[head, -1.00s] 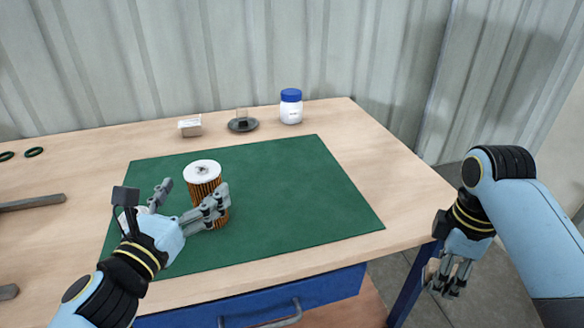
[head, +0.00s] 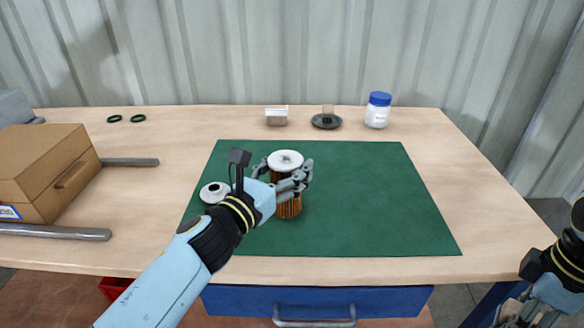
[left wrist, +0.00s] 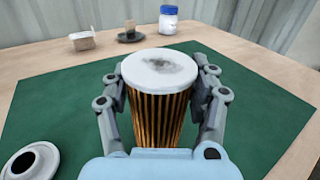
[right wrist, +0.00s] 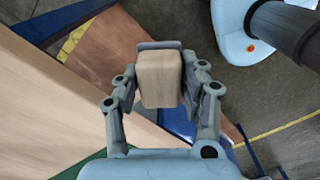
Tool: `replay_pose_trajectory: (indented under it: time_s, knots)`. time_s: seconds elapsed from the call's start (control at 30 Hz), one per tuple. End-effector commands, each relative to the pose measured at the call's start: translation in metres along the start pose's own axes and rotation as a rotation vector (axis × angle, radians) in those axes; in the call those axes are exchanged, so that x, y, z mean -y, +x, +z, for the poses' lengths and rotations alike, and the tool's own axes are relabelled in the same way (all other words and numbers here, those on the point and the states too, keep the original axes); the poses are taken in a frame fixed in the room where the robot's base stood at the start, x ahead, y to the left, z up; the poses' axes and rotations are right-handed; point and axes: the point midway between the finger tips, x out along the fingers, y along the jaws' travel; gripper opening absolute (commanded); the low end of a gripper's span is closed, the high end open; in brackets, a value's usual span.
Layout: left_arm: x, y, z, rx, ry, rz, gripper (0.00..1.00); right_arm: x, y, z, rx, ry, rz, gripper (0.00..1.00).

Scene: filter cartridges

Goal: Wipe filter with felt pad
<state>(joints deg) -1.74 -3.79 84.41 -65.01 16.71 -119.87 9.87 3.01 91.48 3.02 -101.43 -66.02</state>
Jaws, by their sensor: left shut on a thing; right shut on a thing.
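The filter cartridge (head: 288,206) stands upright on the green mat (head: 370,215), with orange-brown pleats and a white end cap. In the left wrist view its cap (left wrist: 160,68) carries a dark grey smudge. My left gripper (head: 287,174) is shut on the filter, one finger on each side of its upper part. My right gripper (head: 518,316) is at the lower right of the head view, beyond the table's right front edge and partly cut off. In the right wrist view it is shut on a tan block, the felt pad (right wrist: 160,85).
A white ring-shaped cap (head: 214,192) lies left of the filter. A small pale block (head: 276,117), a dark dish (head: 326,122) and a blue-lidded jar (head: 377,111) stand behind the mat. A brown box (head: 45,170) and grey bars are at left. The mat's right side is clear.

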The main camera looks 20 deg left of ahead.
Motion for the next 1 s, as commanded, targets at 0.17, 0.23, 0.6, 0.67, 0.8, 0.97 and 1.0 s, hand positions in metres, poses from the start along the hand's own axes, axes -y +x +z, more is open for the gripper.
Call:
replay_pose_trajectory:
  time_s: [0.17,0.23,0.6,0.67,0.8,0.97,1.0]
  knots:
    - [0.000,0.000,0.000,0.000,0.000,0.000,0.63,0.000,0.000,0.000,0.000,0.000,0.000,0.16]
    - [0.000,0.000,0.000,0.000,0.000,0.000,0.72,0.000,0.000,0.000,0.000,0.000,0.000,0.16]
    - [0.000,-0.001,0.000,-0.001,0.000,0.000,0.87,0.000,0.000,0.000,0.000,0.000,0.000,0.16]
    - [0.000,-0.003,-0.001,-0.001,0.000,0.000,0.87,0.000,0.000,0.000,0.000,0.000,0.000,0.16]
    - [0.000,-0.021,-0.002,-0.003,0.001,0.000,0.87,0.000,0.000,0.000,0.000,0.000,0.000,0.16]
    - [0.000,-0.057,-0.002,-0.004,0.000,0.000,0.87,0.000,0.000,0.000,0.000,0.000,0.000,0.16]
    - [0.000,-0.066,-0.002,-0.004,0.000,-0.001,0.87,0.000,0.000,0.000,0.000,0.000,0.000,0.16]
